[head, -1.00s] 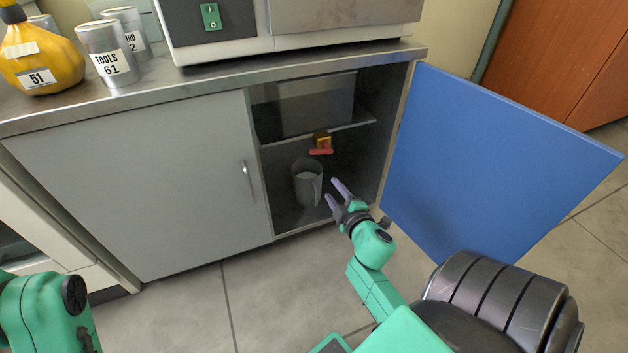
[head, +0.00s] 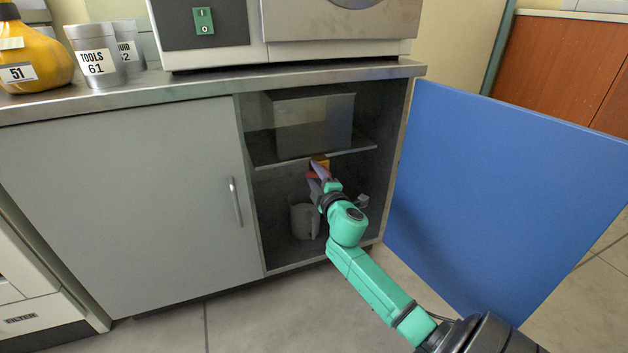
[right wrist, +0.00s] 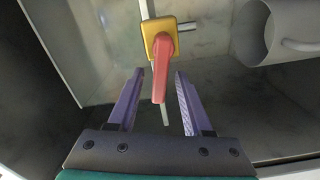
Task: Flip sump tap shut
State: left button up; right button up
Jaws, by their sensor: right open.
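The sump tap has a brass-yellow body (head: 320,162) below the shelf inside the open cabinet, with a red lever. In the right wrist view the yellow body (right wrist: 159,39) is at top centre and the red lever (right wrist: 160,78) points down from it toward my gripper. My right gripper (head: 318,178) is inside the cabinet, close to the tap and partly covering it. In the right wrist view my right gripper (right wrist: 154,92) is open, with the lever's end between its purple fingers and a gap on each side. My left gripper is not in view.
A grey jug (head: 303,219) stands on the cabinet floor below the tap; it also shows in the right wrist view (right wrist: 277,32). The shelf (head: 345,153) holds a grey tank (head: 312,122). The blue door (head: 500,190) stands open at right.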

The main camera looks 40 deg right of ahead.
jog(key=shift+w, duration=0.1)
jog(key=shift+c, duration=0.3)
grip_shut()
jog(key=shift+f+n, duration=0.45)
jog(key=shift+n, duration=0.55)
jog(key=shift+f+n, duration=0.15)
jog(key=shift+n, duration=0.35)
jog(key=shift+o, duration=0.3)
grip_release()
jog(key=shift+a, duration=0.1)
